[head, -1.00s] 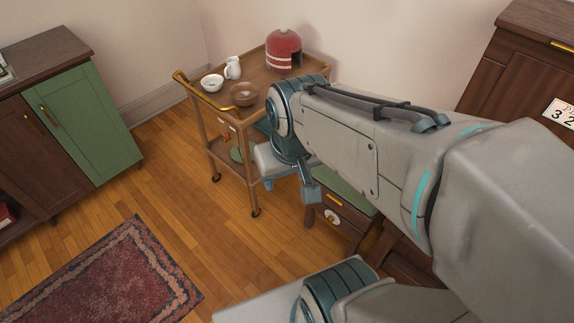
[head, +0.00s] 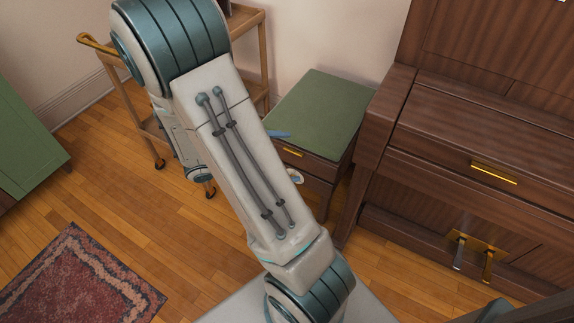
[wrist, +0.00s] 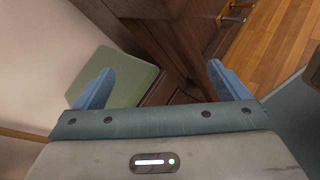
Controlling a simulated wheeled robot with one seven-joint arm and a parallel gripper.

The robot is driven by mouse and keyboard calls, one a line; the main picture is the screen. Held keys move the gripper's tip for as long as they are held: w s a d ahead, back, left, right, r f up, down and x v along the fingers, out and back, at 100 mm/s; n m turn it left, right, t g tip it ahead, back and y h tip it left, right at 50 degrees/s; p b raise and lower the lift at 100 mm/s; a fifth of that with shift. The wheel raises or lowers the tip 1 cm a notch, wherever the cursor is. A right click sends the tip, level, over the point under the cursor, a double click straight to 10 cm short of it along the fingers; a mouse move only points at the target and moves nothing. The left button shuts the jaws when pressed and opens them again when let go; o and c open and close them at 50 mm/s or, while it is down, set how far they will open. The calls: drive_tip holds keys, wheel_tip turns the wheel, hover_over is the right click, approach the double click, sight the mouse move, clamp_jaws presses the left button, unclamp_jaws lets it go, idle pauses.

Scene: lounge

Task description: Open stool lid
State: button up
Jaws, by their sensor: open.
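The stool (head: 318,112) has a green padded lid on a dark wooden box with a gold handle on its front. Its lid lies flat and shut. It stands between the trolley and the piano. In the head view my arm hides most of my gripper; one blue fingertip shows near the stool's front left edge. In the wrist view my gripper (wrist: 155,85) is open and empty, its blue fingers wide apart. The left finger overlaps the green lid (wrist: 125,78) in the picture; I cannot tell whether it touches.
The dark wooden piano (head: 450,150) with gold pedals stands close to the stool's right. A wooden trolley (head: 262,50) stands to its left, partly behind my arm. A green cabinet (head: 25,140) and a red rug (head: 75,285) are at the left. Wooden floor is clear between.

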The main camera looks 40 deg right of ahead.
drive_tip(key=w+f+n+t+h+b, duration=0.1)
drive_tip(key=w+f+n+t+b, duration=0.25)
drive_tip(key=f, duration=0.45)
drive_tip(key=w+f+n+t+h+b, duration=0.1)
drive_tip(key=w+f+n+t+b, duration=0.3)
drive_tip(key=f, duration=0.3)
drive_tip(key=w+f+n+t+h+b, duration=0.1)
drive_tip(key=w+f+n+t+b, duration=0.15)
drive_tip(key=f+n, duration=0.45)
drive_tip(key=shift+m+t, duration=0.3)
drive_tip(key=shift+m, duration=0.45)
drive_tip(key=b+x, duration=0.1)
drive_tip(key=x, duration=0.3)
drive_tip(key=b+x, duration=0.2)
drive_tip(key=x, duration=0.3)
drive_tip(key=s+b+x, duration=0.1)
drive_tip(key=x, duration=0.4)
drive_tip(key=shift+d+f, duration=0.2)
drive_tip(key=shift+f, duration=0.15)
drive_tip(key=shift+c, duration=0.3)
